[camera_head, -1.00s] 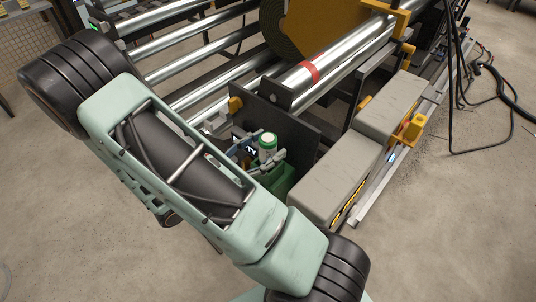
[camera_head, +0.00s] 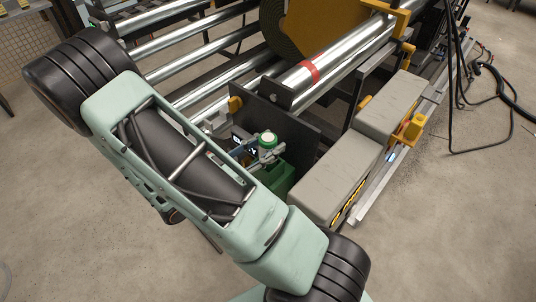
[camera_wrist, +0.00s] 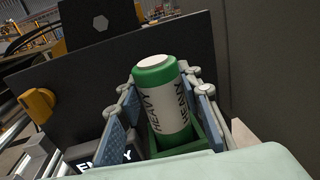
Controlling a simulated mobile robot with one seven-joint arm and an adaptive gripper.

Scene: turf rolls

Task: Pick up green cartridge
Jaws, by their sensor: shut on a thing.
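The green cartridge (camera_wrist: 160,110) is an upright cylinder with a green band at the top, a white cap and a white label with dark lettering. In the head view its top (camera_head: 267,139) shows past my arm. My gripper (camera_wrist: 160,122) has one blue-padded finger on each side of it and is shut on it. The cartridge's lower end is inside or just above a green open-topped holder (camera_wrist: 208,152); I cannot tell which. The holder also shows in the head view (camera_head: 275,178).
A dark upright plate (camera_head: 305,133) stands right behind the cartridge. Grey boxy housings (camera_head: 330,185) are on the right. Metal rollers (camera_head: 185,65) and a large turf roll (camera_head: 325,28) lie beyond. A dark box (camera_wrist: 98,160) with white lettering is beside the left finger.

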